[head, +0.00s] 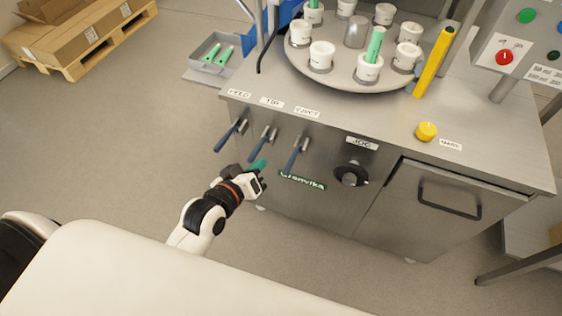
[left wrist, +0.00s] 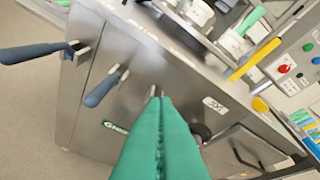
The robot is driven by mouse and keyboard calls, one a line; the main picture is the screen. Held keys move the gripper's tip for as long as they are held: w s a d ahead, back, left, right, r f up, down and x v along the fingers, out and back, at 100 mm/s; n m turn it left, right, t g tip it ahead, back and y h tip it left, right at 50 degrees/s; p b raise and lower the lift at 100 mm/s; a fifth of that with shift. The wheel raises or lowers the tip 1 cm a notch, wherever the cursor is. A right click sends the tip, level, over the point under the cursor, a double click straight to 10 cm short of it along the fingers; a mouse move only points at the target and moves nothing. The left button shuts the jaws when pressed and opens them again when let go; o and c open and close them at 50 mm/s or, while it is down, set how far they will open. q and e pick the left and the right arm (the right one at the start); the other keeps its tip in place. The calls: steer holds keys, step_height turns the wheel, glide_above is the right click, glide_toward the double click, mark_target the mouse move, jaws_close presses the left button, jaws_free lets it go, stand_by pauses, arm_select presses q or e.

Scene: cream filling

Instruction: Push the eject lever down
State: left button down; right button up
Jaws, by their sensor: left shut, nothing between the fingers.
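The eject lever (head: 296,155) is the rightmost of three blue-handled levers on the steel machine's front, under the third small label. Its handle slants out and down to the left in the head view. My left gripper (head: 260,167) is shut and empty, with green fingers, to the left of the eject lever and a little below it. In the left wrist view the shut green fingers (left wrist: 160,110) point at the machine front and hide most of the eject lever. I cannot tell whether they touch it. My right gripper is not in view.
Two other levers, the left one (head: 231,135) and the middle one (head: 263,139), stand close by. A black knob (head: 351,174) is to the right. The turntable (head: 350,78) above carries several white cups. The floor in front of the machine is clear.

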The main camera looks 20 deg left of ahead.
mark_target(293, 160)
arm_select(q)
steer(key=w+d+f, duration=0.3)
steer(key=w+f, duration=0.3)
steer(key=shift+w+d, duration=0.25)
steer(key=shift+w, duration=0.15)
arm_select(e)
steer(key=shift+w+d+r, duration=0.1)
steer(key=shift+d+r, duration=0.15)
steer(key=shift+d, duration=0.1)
arm_select(q)
steer(key=shift+f, duration=0.1)
